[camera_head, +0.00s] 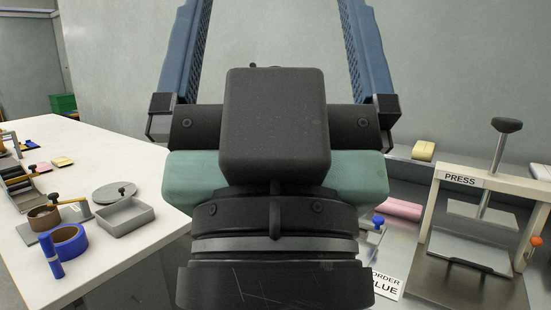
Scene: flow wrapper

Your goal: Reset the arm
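My gripper (272,30) fills the middle of the head view, seen from behind its dark wrist. Its two blue fingers stand far apart and run up past the top edge, so their tips are cut off. Only grey wall shows between the visible parts of the fingers, and nothing is held there. The wrist and gripper body hide the middle of the scene behind them.
At left a white table (108,153) bears a grey tray (125,215), blue tape (69,243) and a tape dispenser. At right stand a press (460,181), a pink block (403,209) and a yellow block (423,150). An order sign (386,284) reads partly "LUE".

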